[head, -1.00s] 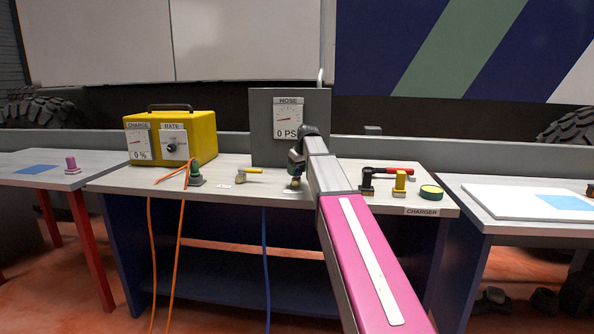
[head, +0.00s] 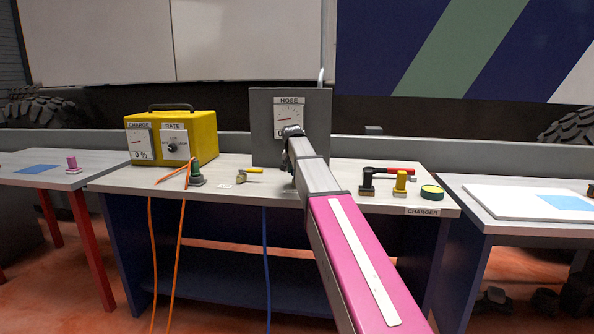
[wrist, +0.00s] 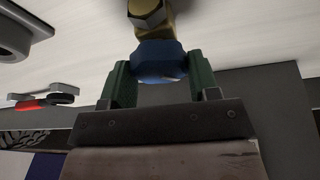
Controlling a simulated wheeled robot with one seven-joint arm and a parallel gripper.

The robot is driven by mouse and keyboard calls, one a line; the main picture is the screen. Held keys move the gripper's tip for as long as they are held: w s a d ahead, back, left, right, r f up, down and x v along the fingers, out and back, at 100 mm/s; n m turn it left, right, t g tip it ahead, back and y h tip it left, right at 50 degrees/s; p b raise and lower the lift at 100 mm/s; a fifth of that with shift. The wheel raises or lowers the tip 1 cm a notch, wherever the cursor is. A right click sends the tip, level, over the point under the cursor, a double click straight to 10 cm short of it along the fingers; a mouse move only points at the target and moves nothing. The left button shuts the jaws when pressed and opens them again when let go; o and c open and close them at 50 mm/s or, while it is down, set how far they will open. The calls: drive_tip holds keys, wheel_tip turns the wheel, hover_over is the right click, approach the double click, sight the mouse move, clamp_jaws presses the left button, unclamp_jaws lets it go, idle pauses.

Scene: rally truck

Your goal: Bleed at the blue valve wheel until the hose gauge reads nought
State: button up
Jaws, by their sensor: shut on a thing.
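The blue valve wheel (wrist: 160,60) sits on a brass fitting (wrist: 152,14) in the wrist view. My gripper (wrist: 160,74) has its green fingers on either side of the wheel and is shut on it. In the head view my arm hides the gripper, wheel and fitting. The hose gauge (head: 289,113) is on a grey upright panel (head: 262,135) at the back of the bench. Its needle points left, but my arm covers its number readout.
A yellow charger box (head: 200,130) reading 0 % stands left on the bench (head: 225,195). Orange cables run from a green-topped connector (head: 195,173). A yellow-handled valve (head: 247,174) is left of my arm. A red-handled tool (head: 398,170), yellow piece (head: 401,182) and green-topped disc (head: 431,192) lie right.

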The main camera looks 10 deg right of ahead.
drive_tip(key=m+g+h, duration=0.1)
drive_tip(key=m, duration=0.3)
drive_tip(key=shift+w, duration=0.1)
drive_tip(key=shift+a+m+g+h, duration=0.1)
drive_tip(key=shift+m+g+h, duration=0.45)
drive_tip(key=shift+m, duration=1.25)
drive_tip(key=o, duration=0.9)
drive_tip(key=shift+r, duration=0.1)
drive_tip(key=v, duration=1)
drive_tip(key=shift+a+r, duration=0.2)
drive_tip(key=shift+r, duration=0.05)
